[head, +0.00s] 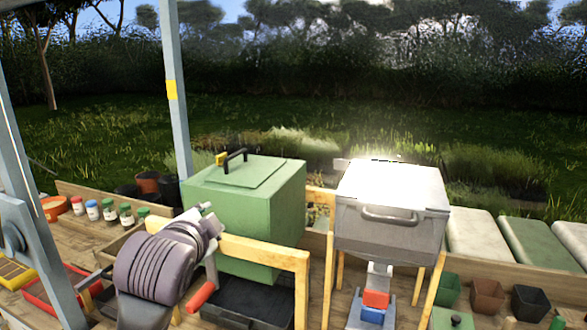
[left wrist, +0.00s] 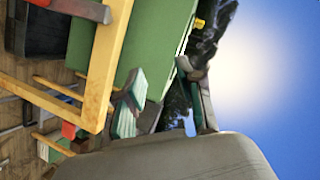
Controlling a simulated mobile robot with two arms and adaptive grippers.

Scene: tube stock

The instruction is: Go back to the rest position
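My left gripper (head: 212,222) is in front of the green box, beside the wooden frame that carries it. In the left wrist view its two fingers (left wrist: 160,98) with teal pads stand apart, with only background between them. It looks open and empty. The green box (head: 275,215) has a lid with a black handle and also shows in the left wrist view (left wrist: 97,28). I cannot tell whether the gripper touches the frame. My right gripper is in neither view.
A wooden frame (head: 270,252) and a red lever (head: 202,296) are close to my left gripper. A grey bin (head: 390,215) stands on wooden legs to the right. Small jars (head: 109,210) and a red tray (head: 62,291) are at left. Several pots (head: 487,295) are at right.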

